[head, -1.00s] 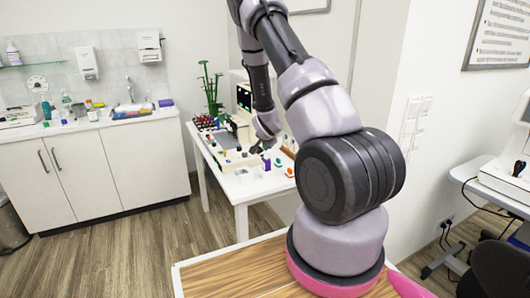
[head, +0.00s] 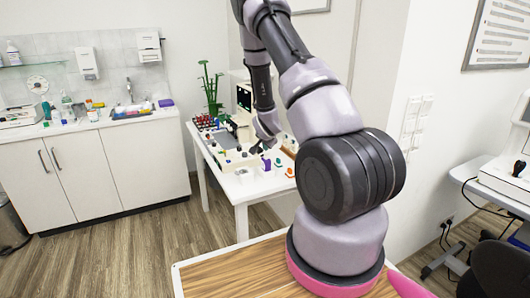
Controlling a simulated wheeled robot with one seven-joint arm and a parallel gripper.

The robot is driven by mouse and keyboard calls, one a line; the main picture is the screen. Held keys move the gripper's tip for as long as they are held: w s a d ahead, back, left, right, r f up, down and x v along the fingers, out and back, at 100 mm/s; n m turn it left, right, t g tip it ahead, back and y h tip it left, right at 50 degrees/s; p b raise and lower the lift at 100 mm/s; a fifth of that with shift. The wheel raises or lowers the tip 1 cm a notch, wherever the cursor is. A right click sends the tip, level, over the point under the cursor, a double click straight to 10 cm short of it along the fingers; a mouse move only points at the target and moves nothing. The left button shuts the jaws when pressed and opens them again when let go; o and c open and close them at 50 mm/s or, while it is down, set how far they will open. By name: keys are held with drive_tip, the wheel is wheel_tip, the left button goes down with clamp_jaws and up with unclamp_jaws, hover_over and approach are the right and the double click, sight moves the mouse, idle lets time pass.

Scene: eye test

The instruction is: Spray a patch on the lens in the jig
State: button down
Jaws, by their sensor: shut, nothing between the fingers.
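My gripper (head: 257,149) is at the end of my arm, low over the white table (head: 243,191). It is small in the head view; it looks shut with nothing in it. A small purple object (head: 266,164) stands on the table just below and right of it. A small round grey-white piece (head: 241,171) lies near the table's front left; I cannot tell whether it is the jig. The lens, any patch on it and a spray bottle cannot be made out at this size.
Green (head: 278,162) and orange (head: 290,172) pieces lie right of the purple object. A white counter with a sink (head: 130,110) is at left. The floor between is clear.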

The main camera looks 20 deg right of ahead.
sight(266, 153)
drive_tip(key=shift+r, duration=3)
idle(0.4)
